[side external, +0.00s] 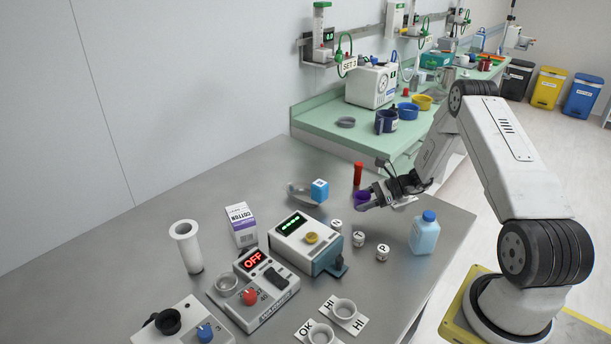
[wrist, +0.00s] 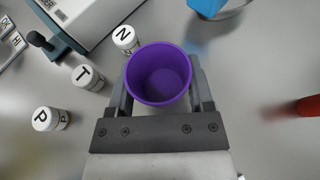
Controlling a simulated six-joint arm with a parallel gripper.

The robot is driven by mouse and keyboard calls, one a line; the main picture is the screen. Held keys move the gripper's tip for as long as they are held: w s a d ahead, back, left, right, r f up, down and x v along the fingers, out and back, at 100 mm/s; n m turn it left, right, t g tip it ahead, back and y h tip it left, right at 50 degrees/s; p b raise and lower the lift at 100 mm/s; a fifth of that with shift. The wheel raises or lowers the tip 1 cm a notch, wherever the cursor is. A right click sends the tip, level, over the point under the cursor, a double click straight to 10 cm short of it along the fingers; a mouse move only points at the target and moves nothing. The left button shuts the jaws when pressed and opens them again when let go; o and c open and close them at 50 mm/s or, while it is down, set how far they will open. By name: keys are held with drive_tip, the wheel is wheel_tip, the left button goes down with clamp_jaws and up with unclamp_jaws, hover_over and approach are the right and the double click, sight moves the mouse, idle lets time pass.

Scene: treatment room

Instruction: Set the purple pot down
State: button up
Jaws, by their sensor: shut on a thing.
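The purple pot (wrist: 158,74) is an open round cup, held upright between the two fingers of my gripper (wrist: 160,95) in the wrist view. Its inside looks empty. In the side external view the pot (side external: 362,199) shows at the tip of my gripper (side external: 368,200), partly hidden by the fingers. My gripper is shut on the pot, over the right part of the grey metal table (side external: 445,222). I cannot tell whether the pot's base touches the table.
White lettered jars N (wrist: 125,39), T (wrist: 87,77) and P (wrist: 51,119) stand left of the pot in the wrist view. A red tube (side external: 358,173), a blue cube (side external: 320,190) in a clear dish and a blue bottle (side external: 425,233) are nearby. Bare table lies right of the pot.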

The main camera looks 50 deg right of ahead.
sight(359, 217)
drive_tip(key=shift+w+f, duration=0.1)
drive_tip(key=shift+f, duration=0.05)
drive_tip(key=shift+w+d+f, duration=0.1)
drive_tip(key=shift+w+f, duration=0.1)
drive_tip(key=shift+f, duration=1.6)
drive_tip(key=o, duration=1.2)
drive_tip(key=shift+f, duration=0.1)
drive_tip(key=v, duration=1.2)
